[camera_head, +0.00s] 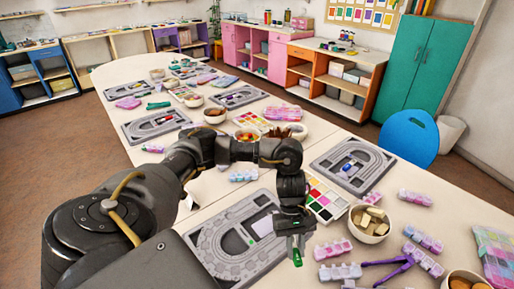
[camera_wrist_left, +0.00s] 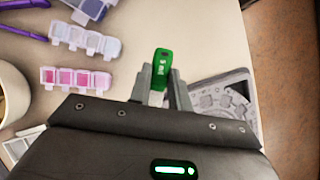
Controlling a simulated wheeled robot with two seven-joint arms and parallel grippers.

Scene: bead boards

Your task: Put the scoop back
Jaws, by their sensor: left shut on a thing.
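A small green scoop (camera_head: 297,258) is held in my left gripper (camera_head: 293,238), which points down past the right edge of the near grey bead board (camera_head: 207,243). In the left wrist view the green scoop (camera_wrist_left: 161,68) stands out between the fingers of the left gripper (camera_wrist_left: 166,96), which are shut on it. Part of the grey board (camera_wrist_left: 228,95) shows right of the fingers there. The gripper is over the table; its exact height is hard to tell. My right gripper is not in view.
Pink (camera_head: 333,249) and lilac (camera_head: 341,272) bead boxes lie right of the gripper, with purple tweezers (camera_head: 390,264) beyond. A paint palette (camera_head: 327,203), a bowl of tan blocks (camera_head: 370,223) and another grey board (camera_head: 372,178) stand behind. A strip of bare table lies before the board.

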